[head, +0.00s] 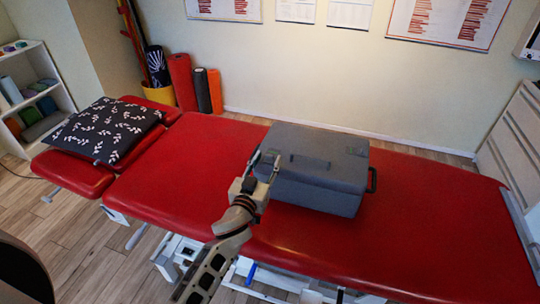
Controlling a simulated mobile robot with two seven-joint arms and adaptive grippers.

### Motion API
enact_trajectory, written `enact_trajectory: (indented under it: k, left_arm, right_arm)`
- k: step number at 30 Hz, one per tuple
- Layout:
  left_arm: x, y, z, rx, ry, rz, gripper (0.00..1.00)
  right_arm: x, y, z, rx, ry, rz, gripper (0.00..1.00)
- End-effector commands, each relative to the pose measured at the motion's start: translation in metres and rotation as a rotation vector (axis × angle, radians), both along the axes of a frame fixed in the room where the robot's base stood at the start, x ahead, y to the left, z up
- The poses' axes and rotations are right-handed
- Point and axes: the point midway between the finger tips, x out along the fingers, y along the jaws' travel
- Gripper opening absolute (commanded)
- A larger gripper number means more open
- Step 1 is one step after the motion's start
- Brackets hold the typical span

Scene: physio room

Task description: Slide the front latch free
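A grey lidded case (318,192) sits closed on the red treatment table (430,235). A dark handle lies on its lid, and another dark handle (372,180) stands out from its right side. I cannot make out the front latch. My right gripper is not in view.
A dark patterned pillow (105,129) lies at the table's left end. The red tabletop is clear on both sides of the case. Rolled mats (182,82) stand against the back wall, and a white shelf (30,95) is at the far left.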

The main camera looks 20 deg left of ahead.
Motion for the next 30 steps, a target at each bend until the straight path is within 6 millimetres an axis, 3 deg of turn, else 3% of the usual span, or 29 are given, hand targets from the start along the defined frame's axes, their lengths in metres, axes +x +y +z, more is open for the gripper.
enact_trajectory:
  k: [6,16,17,21,26,30]
  left_arm:
    - [0.023,-0.001,0.000,0.001,0.001,0.000,0.36]
    - [0.027,-0.001,0.000,0.000,0.001,0.000,0.36]
    - [0.027,-0.001,0.000,0.000,0.001,0.000,0.34]
    - [0.027,-0.001,0.000,0.000,0.001,0.000,0.00]
    - [0.029,-0.001,0.000,0.000,0.001,0.000,0.00]
    - [0.045,-0.001,-0.001,-0.001,0.001,0.002,0.00]
  right_arm:
    - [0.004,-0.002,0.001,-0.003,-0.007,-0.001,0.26]
    - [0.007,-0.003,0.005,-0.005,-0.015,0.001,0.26]
    - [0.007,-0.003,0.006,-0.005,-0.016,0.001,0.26]
    - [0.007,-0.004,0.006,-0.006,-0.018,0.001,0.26]
    - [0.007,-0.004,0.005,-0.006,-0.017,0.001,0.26]
    - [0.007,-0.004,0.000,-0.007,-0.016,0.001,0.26]
